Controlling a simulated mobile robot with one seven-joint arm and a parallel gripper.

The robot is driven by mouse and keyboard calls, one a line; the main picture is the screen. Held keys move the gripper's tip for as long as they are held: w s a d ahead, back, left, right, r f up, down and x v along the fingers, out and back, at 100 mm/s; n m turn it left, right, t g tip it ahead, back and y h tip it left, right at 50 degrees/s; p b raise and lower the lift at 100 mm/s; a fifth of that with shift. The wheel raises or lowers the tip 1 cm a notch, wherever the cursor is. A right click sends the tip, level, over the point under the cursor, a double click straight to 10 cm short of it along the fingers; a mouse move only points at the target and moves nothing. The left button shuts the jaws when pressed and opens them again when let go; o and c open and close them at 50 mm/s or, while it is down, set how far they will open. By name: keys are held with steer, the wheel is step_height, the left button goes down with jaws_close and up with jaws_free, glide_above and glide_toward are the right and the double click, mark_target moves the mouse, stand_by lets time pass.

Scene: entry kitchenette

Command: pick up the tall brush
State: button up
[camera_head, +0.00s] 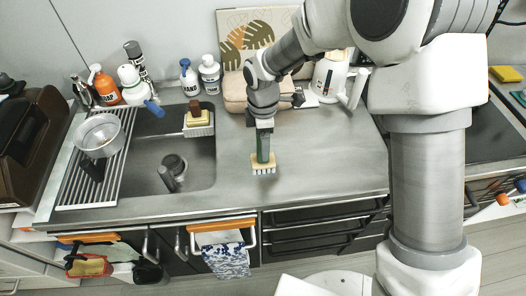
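The tall brush (263,159) has a green upright handle, a pale wooden head and white bristles pointing down. It is at the counter (325,160), right of the sink; I cannot tell whether the bristles touch the surface. My gripper (264,124) is directly above it, pointing down, with the top of the handle between or behind its fingers. The fingers are small and dark here, so whether they are closed on the handle is unclear. The upper end of the handle is hidden by the gripper.
The sink (200,172) holds a dark cup-like item (172,168). A caddy (198,128) with a sponge hangs at its rim. Bottles (209,72), a beige toaster-like box (234,94) and a white kettle (328,76) line the back. The counter around the brush is clear.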

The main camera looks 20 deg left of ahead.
jaws_close()
stand_by(0.3)
stand_by(1.1)
